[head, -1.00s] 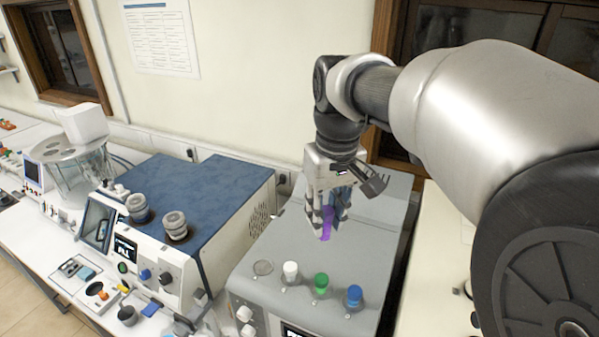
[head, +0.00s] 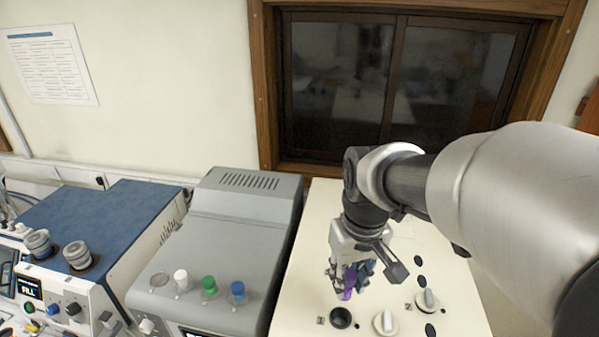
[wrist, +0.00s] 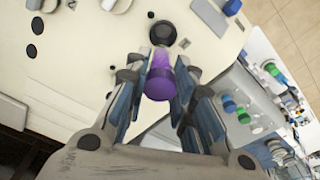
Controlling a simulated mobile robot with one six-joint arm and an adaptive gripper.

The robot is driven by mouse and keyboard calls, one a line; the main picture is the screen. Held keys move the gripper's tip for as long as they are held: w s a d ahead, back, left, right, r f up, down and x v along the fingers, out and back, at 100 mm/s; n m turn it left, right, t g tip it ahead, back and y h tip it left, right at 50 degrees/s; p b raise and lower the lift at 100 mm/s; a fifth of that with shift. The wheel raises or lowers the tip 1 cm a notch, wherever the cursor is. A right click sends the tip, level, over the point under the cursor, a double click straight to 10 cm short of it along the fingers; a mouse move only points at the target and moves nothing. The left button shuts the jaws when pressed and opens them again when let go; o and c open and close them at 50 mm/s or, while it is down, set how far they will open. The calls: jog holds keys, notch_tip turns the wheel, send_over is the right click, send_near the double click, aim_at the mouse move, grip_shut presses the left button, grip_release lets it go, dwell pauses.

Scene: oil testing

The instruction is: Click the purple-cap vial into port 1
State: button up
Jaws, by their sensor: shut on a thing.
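My gripper (head: 350,272) is shut on the purple-cap vial (head: 348,290) and holds it above a cream panel (head: 300,270). In the wrist view, the vial (wrist: 159,82) sits between the two fingers of my gripper (wrist: 158,92), its purple end towards the camera. A round black socket (head: 341,318) lies on the panel, just in front of and below the vial in the head view. The socket also shows in the wrist view (wrist: 162,33), beyond the vial. A small label (head: 320,321) is beside the socket, too small to read. The vial looks apart from the socket.
White or grey knobs (head: 385,322) and several dark round spots lie on the panel right of the socket. A grey machine (head: 235,235) to the left bears white (head: 181,279), green (head: 209,284) and blue (head: 238,291) caps. A blue-topped machine (head: 95,215) stands further left.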

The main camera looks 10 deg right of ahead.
notch_tip(320, 180, down, 2)
jog(key=shift+w+a+f+b, duration=0.1)
jog(key=shift+a+b, duration=0.05)
jog(key=shift+b, duration=0.6)
jog(key=shift+f+b, duration=1.35)
jog(key=shift+f, duration=0.35)
jog(key=shift+f+b, duration=1.8)
jog(key=shift+f, duration=0.45)
dwell(0.6)
jog(key=shift+s+f+b, duration=0.4)
jog(key=shift+s+f, duration=0.05)
jog(key=shift+f, duration=0.15)
dwell(0.6)
jog(key=o, duration=1.1)
jog(key=shift+w, duration=0.3)
